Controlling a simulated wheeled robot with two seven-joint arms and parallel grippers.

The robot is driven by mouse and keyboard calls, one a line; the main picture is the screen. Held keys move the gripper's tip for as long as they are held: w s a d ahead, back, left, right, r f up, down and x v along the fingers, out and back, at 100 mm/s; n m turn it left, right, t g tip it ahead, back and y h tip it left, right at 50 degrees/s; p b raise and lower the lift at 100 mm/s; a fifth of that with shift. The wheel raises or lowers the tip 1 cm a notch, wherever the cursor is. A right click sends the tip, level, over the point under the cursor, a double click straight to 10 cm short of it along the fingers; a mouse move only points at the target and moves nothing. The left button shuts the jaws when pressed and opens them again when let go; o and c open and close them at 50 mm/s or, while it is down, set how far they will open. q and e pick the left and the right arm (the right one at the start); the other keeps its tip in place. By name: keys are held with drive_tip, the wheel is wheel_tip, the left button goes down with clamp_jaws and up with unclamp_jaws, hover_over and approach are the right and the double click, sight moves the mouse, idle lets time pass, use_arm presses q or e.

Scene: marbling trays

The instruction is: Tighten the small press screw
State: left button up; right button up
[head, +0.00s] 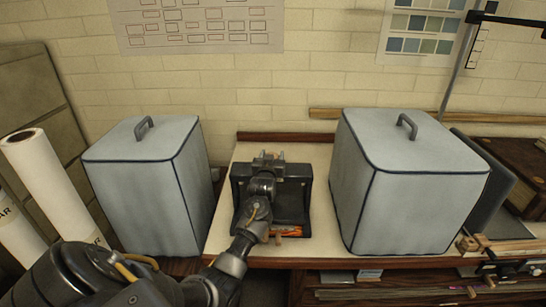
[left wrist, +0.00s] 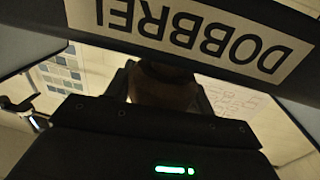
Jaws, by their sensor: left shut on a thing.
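The small black press (head: 298,212) stands on the pale bench top between two large covered boxes. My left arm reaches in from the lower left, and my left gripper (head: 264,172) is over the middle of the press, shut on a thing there. The gripper and wrist hide the press screw in the head view, so its turn and height cannot be told. In the left wrist view a dark brownish rounded thing (left wrist: 165,88) shows dimly at the middle, apparently at the jaws. My right gripper is not in view.
A grey-blue covered box (head: 135,195) stands left of the press and another (head: 385,205) stands close on its right. White paper rolls (head: 60,180) lean at the far left. Wooden clamps (head: 490,245) lie at the right front edge. Bench top (head: 225,235) is bare beside the press.

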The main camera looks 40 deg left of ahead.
use_arm(q)
drive_tip(key=shift+n+g+y, duration=0.9)
drive_tip(key=shift+n+y, duration=0.1)
drive_tip(key=shift+y, duration=0.3)
drive_tip(key=shift+a, duration=0.1)
drive_tip(key=o, duration=1)
drive_tip(key=b+v, duration=0.2)
drive_tip(key=v, duration=0.9)
drive_tip(key=shift+w, duration=0.1)
